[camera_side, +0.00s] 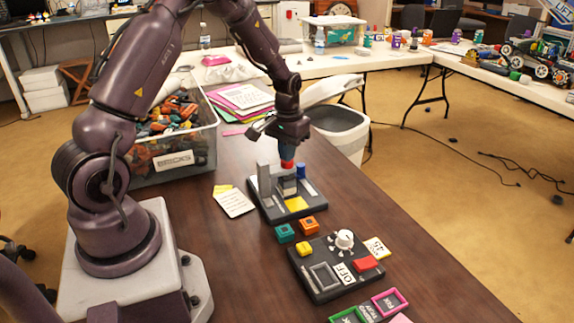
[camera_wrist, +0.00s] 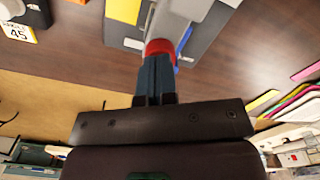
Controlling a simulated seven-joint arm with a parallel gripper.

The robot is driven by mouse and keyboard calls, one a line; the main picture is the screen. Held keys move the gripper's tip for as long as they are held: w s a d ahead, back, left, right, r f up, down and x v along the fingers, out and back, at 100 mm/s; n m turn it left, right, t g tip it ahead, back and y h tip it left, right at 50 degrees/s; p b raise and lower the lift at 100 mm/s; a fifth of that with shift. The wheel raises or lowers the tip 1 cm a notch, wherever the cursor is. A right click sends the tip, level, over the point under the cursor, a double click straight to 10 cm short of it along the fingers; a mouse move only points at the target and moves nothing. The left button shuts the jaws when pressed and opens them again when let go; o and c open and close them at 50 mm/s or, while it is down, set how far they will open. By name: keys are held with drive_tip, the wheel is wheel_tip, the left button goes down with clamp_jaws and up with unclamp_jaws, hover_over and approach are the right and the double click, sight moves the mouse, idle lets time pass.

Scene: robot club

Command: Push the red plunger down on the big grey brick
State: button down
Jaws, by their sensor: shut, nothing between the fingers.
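The red plunger (camera_side: 287,164) stands on top of the big grey brick (camera_side: 288,186) on the dark board (camera_side: 270,212). My gripper (camera_side: 288,155) points down directly over the plunger, its fingers shut with nothing between them. In the wrist view, the fingertips (camera_wrist: 157,60) overlap the red plunger (camera_wrist: 160,46), whose rim shows around and beyond them. The tips look to be at or just above its top; I cannot tell whether they touch. Much of the plunger is hidden by the fingers.
A tall grey post (camera_side: 264,184) and a blue piece (camera_side: 301,171) flank the brick, with a yellow plate (camera_side: 296,204) in front. A control panel (camera_side: 330,280) and teal (camera_side: 285,233) and orange (camera_side: 308,226) blocks lie nearer. A brick bin (camera_side: 190,160) stands left.

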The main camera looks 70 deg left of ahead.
sight(281, 171)
drive_tip(key=shift+r, duration=3.5)
drive_tip(key=s+d+r+m+t, duration=0.5)
drive_tip(key=s+d+r+m, duration=0.1)
drive_tip(key=s+d+r, duration=1)
drive_tip(key=s+d, duration=0.1)
drive_tip(key=d, duration=0.2)
drive_tip(key=shift+s+d+t, duration=0.2)
drive_tip(key=shift+d+t, duration=0.05)
drive_tip(key=shift+t, duration=0.05)
